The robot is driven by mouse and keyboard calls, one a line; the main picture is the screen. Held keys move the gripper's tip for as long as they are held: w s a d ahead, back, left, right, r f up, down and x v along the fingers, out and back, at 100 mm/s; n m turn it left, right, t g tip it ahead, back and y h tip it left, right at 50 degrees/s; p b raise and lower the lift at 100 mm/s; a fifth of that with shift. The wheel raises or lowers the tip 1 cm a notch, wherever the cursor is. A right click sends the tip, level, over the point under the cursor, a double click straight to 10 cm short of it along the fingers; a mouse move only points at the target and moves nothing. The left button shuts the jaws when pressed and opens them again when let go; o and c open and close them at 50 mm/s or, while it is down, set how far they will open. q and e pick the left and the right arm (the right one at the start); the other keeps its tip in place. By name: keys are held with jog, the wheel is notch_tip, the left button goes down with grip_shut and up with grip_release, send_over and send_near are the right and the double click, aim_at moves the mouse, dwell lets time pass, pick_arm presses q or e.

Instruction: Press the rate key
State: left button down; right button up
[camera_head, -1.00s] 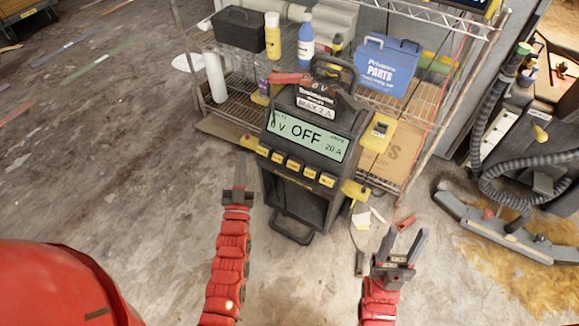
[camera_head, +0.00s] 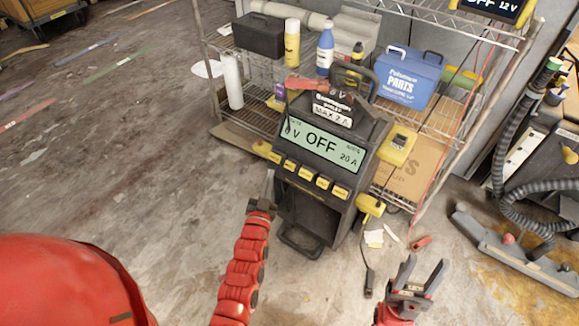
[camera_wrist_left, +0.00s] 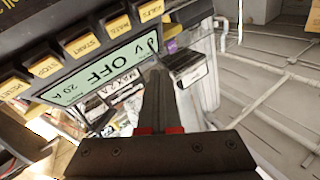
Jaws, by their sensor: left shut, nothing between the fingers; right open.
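A black battery charger (camera_head: 318,210) stands upright in front of the shelf. Its green display (camera_head: 320,145) reads 0 V, OFF, 20 A. A row of yellow keys (camera_head: 307,174) runs below the display. In the left wrist view START and STOP are legible; the key beside START (camera_wrist_left: 118,24) may be the rate key, but its label is blurred. My left gripper (camera_head: 269,187) is shut and empty, just left of and below the row's left end; its fingers (camera_wrist_left: 155,85) also show in the wrist view. My right gripper (camera_head: 425,270) is open and empty, low on the right.
A wire shelf (camera_head: 450,122) behind holds a blue parts box (camera_head: 408,78), a black case (camera_head: 258,36) and bottles. Yellow cable clamps (camera_head: 397,145) hang on the charger's right side. A grey hose (camera_head: 520,220) lies at right.

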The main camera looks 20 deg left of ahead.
aim_at(287, 161)
pick_arm(q)
jog(key=w+d+f+b, duration=0.2)
jog(key=w+f+b, duration=0.1)
jog(key=w, duration=0.3)
jog(key=shift+w+d+f, duration=0.2)
jog(key=shift+w+f, duration=0.05)
jog(key=shift+f, duration=0.4)
dwell(1.5)
jog(key=shift+w+d+f, duration=0.1)
jog(key=shift+w+f, duration=0.15)
jog(key=shift+w, duration=0.05)
jog(key=shift+w+d+f, duration=0.15)
jog(key=shift+w+f, duration=0.05)
jog(key=shift+w, duration=0.15)
dwell(0.7)
dwell(0.3)
jog(key=shift+s+a+r+p, duration=0.3)
jog(key=shift+s+r, duration=0.15)
jog(key=shift+s, duration=0.25)
